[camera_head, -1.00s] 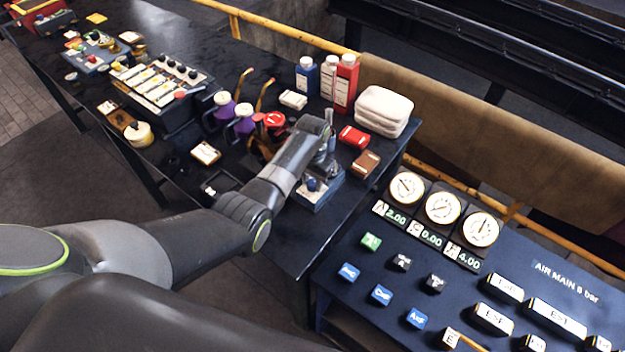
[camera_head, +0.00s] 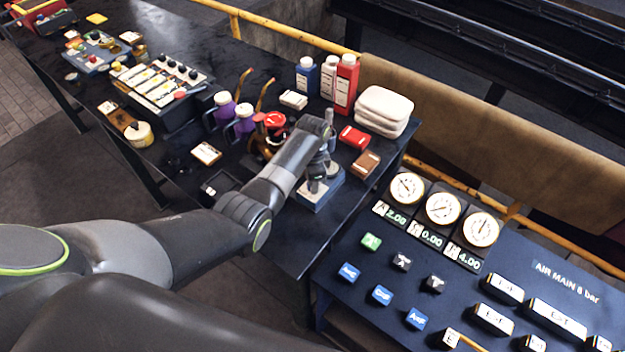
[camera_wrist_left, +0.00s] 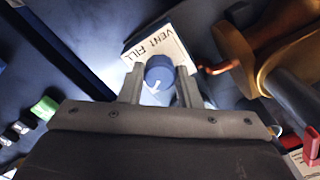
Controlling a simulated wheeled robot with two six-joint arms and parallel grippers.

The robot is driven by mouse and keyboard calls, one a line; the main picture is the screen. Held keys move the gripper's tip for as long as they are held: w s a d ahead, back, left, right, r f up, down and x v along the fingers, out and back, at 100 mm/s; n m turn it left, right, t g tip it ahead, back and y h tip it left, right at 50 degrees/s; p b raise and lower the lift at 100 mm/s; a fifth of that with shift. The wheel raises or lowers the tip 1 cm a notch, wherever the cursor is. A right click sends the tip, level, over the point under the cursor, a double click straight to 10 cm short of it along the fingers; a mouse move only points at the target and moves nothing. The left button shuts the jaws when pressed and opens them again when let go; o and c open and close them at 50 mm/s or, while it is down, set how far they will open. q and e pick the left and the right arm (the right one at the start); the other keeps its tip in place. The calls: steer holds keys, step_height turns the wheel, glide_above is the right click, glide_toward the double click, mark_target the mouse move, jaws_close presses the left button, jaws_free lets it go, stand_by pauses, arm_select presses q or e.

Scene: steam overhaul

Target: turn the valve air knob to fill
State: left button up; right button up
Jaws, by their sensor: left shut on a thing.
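The valve air knob (camera_wrist_left: 159,74) is a round blue knob with a white pointer line, seen in the left wrist view. It stands in front of a white label plate (camera_wrist_left: 160,42) reading VENT and FILL. The pointer line slants toward the lower part of that picture. My left gripper (camera_wrist_left: 160,88) is shut on the knob, one finger on each side. In the head view my left gripper (camera_head: 318,178) reaches down over the blue valve block (camera_head: 320,195) near the table's front corner, and hides part of it. My right gripper is not in view.
A brass fitting with a red handle (camera_head: 273,122) stands left of the block. A red box (camera_head: 354,137) and a brown box (camera_head: 366,163) lie to its right, with folded white cloths (camera_head: 383,110) behind. A gauge panel (camera_head: 459,270) with buttons stands at the right.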

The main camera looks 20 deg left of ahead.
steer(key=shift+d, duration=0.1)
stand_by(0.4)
arm_select(q)
steer(key=o, duration=1)
steer(key=shift+c, duration=0.2)
